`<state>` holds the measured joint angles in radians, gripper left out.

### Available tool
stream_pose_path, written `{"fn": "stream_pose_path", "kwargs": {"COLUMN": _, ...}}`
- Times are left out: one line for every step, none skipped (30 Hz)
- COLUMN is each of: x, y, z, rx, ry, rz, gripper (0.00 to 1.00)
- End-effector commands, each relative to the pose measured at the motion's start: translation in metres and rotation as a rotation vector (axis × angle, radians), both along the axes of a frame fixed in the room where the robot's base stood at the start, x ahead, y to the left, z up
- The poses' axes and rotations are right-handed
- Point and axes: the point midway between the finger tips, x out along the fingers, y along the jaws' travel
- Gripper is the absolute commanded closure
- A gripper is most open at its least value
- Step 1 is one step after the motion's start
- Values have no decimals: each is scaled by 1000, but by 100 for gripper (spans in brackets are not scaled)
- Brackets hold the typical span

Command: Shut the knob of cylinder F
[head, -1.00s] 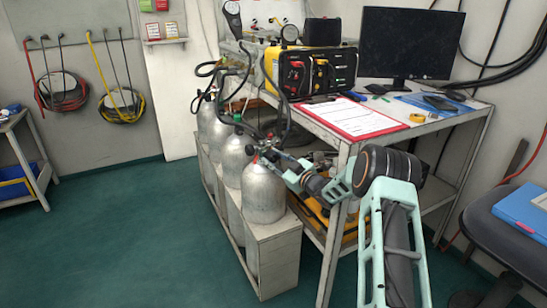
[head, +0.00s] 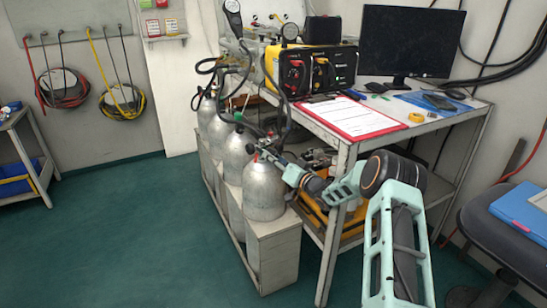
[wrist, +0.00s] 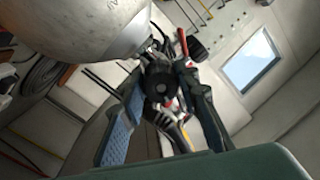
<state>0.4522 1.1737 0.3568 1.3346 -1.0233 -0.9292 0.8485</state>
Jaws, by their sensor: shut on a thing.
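Three silver cylinders stand in a row in the head view. The nearest cylinder (head: 263,190) has its valve at the top, where my gripper (head: 268,153) reaches in from the right. No letter can be read on it. In the wrist view, a round black knob (wrist: 161,86) sits between the two fingers of my gripper, which is shut on it. The pale, rounded body of a cylinder (wrist: 75,25) fills the upper left of that view. The knob's turn position cannot be told.
The cylinders stand in a grey rack (head: 272,240). A bench to the right holds a yellow and black air panel (head: 318,70), a red clipboard (head: 352,117) and a monitor (head: 410,42). Black hoses hang close above the valves. The green floor at left is clear.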

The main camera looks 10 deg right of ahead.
Motion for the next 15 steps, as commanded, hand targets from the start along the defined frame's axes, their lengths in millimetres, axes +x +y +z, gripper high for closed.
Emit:
{"fn": "stream_pose_path", "kwargs": {"x": 0, "y": 0, "z": 0, "rx": 39, "ry": 18, "rz": 0, "gripper": 95}}
{"fn": "stream_pose_path", "kwargs": {"x": 0, "y": 0, "z": 1, "rx": 65, "ry": 31, "rz": 0, "gripper": 95}}
{"fn": "stream_pose_path", "kwargs": {"x": 0, "y": 0, "z": 1, "rx": 99, "ry": 47, "rz": 1, "gripper": 95}}
{"fn": "stream_pose_path", "kwargs": {"x": 0, "y": 0, "z": 1, "rx": 125, "ry": 60, "rz": 1, "gripper": 95}}
{"fn": "stream_pose_path", "kwargs": {"x": 0, "y": 0, "z": 0, "rx": 151, "ry": 73, "rz": 0, "gripper": 95}}
{"fn": "stream_pose_path", "kwargs": {"x": 0, "y": 0, "z": 0, "rx": 184, "ry": 90, "rz": 0, "gripper": 95}}
{"fn": "stream_pose_path", "kwargs": {"x": 0, "y": 0, "z": 0, "rx": 210, "ry": 103, "rz": 0, "gripper": 95}}
{"fn": "stream_pose_path", "kwargs": {"x": 0, "y": 0, "z": 0, "rx": 236, "ry": 115, "rz": 0, "gripper": 95}}
{"fn": "stream_pose_path", "kwargs": {"x": 0, "y": 0, "z": 0, "rx": 270, "ry": 131, "rz": 0, "gripper": 95}}
{"fn": "stream_pose_path", "kwargs": {"x": 0, "y": 0, "z": 0, "rx": 296, "ry": 143, "rz": 0, "gripper": 95}}
{"fn": "stream_pose_path", "kwargs": {"x": 0, "y": 0, "z": 0, "rx": 321, "ry": 155, "rz": 1, "gripper": 95}}
{"fn": "stream_pose_path", "kwargs": {"x": 0, "y": 0, "z": 0, "rx": 355, "ry": 172, "rz": 1, "gripper": 95}}
{"fn": "stream_pose_path", "kwargs": {"x": 0, "y": 0, "z": 0, "rx": 381, "ry": 185, "rz": 0, "gripper": 95}}
{"fn": "stream_pose_path", "kwargs": {"x": 0, "y": 0, "z": 1, "rx": 407, "ry": 198, "rz": 0, "gripper": 95}}
{"fn": "stream_pose_path", "kwargs": {"x": 0, "y": 1, "z": 1, "rx": 441, "ry": 214, "rz": 1, "gripper": 95}}
